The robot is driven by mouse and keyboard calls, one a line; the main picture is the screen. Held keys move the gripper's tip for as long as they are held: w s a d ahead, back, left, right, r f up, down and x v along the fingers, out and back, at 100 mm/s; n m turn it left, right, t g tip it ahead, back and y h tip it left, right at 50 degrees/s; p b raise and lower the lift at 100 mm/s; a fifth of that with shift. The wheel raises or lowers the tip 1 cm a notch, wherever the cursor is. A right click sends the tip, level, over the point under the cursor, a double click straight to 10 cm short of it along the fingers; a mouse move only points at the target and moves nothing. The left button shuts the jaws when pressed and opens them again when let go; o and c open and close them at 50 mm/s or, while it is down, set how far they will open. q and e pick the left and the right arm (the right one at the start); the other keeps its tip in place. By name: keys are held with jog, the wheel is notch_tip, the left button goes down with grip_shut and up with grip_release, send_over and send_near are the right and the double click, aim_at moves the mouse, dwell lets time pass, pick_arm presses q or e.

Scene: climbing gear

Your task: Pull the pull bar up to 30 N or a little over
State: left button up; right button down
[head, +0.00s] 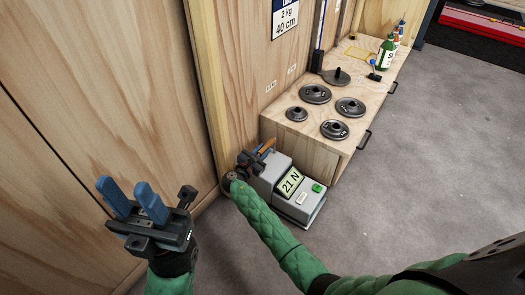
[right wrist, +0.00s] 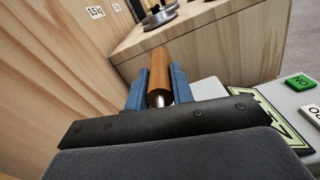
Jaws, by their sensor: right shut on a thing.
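The pull bar (right wrist: 160,75) is a brown wooden rod with a metal end. It sits between the two blue fingers of my right gripper (right wrist: 158,90) in the right wrist view, and the gripper is shut on it. In the head view the bar (head: 267,146) shows partly beside the right gripper (head: 262,154), above the grey force gauge (head: 268,178). The gauge's display (head: 290,182) reads 21 N. My left gripper (head: 132,198) is open and empty, raised at the lower left, away from the gauge.
A wooden bench (head: 318,145) behind the gauge carries several dark weight plates (head: 315,94) and a green bottle (head: 386,53). The gauge has a green button (head: 318,188) and a white one (head: 301,198). A wooden wall (head: 100,90) stands at left. Grey floor (head: 440,150) is clear at right.

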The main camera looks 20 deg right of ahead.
jog(key=shift+f, duration=0.25)
jog(key=c, duration=1.1)
grip_release()
jog(key=shift+f, duration=0.1)
